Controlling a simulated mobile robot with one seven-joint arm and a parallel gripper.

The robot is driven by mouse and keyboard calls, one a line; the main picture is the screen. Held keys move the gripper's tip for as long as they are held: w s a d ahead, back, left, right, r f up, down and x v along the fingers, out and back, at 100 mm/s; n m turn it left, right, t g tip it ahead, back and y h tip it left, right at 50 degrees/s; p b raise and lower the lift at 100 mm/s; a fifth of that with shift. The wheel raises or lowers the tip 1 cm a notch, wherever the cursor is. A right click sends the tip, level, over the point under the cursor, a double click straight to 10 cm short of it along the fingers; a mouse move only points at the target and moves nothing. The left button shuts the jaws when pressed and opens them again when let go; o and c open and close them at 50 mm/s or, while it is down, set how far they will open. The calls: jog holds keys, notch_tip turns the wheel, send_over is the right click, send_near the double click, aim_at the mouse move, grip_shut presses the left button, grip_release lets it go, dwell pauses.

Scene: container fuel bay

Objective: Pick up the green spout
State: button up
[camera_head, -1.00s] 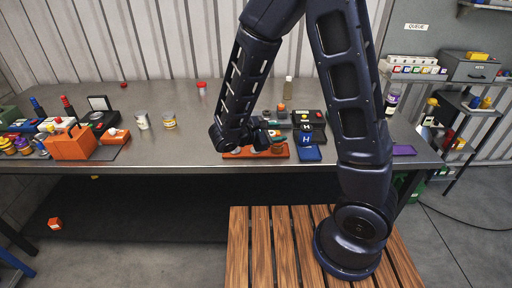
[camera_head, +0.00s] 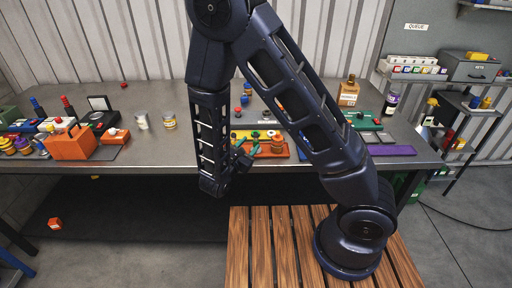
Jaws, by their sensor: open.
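A small green piece (camera_head: 255,150), which may be the green spout, lies on or just above the red tray (camera_head: 270,156) near the bench's front edge. It is small and partly hidden by my gripper, so its exact shape is unclear. An orange and tan part (camera_head: 277,145) stands right of it on the same tray. My gripper (camera_head: 243,161) is open, at the tray's left end, close to the green piece. I cannot tell whether they touch.
A yellow tray (camera_head: 241,134) lies behind the red one. An orange toolbox (camera_head: 70,143), a can (camera_head: 169,121) and a jar (camera_head: 142,121) stand left on the bench.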

aim_at(255, 138)
jog(key=shift+x, duration=3.15)
jog(key=shift+c, duration=0.2)
grip_shut()
